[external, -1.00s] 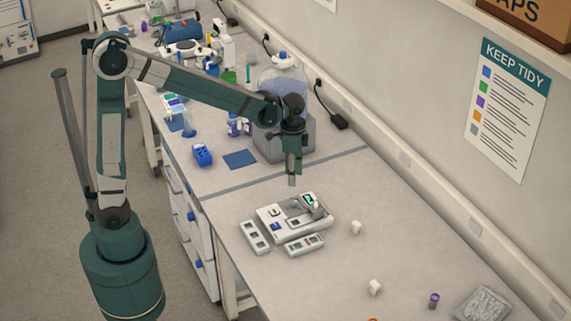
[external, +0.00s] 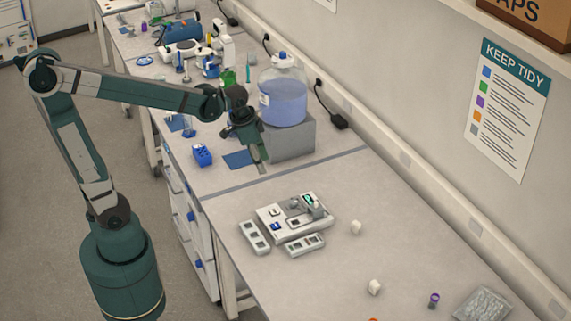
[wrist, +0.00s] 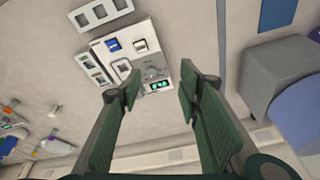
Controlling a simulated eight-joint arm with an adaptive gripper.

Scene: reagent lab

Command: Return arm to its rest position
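My gripper (external: 262,166) hangs from my arm above the bench, pointing down and a little tilted, near the small blue mat. In the wrist view my gripper (wrist: 155,105) shows two green padded fingers apart, with nothing between them. A white bench device (external: 295,217) with a lit green display stands on the bench below and to the right of the gripper. The same device shows beyond the fingertips in the wrist view (wrist: 138,62). No object is held.
A large bottle of blue liquid (external: 283,95) stands on a grey block (external: 293,139) right of my gripper. A blue rack (external: 202,155) and blue mat (external: 239,159) lie left. White caps (external: 356,227) and a clear tray (external: 484,304) are at front right. The bench between is clear.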

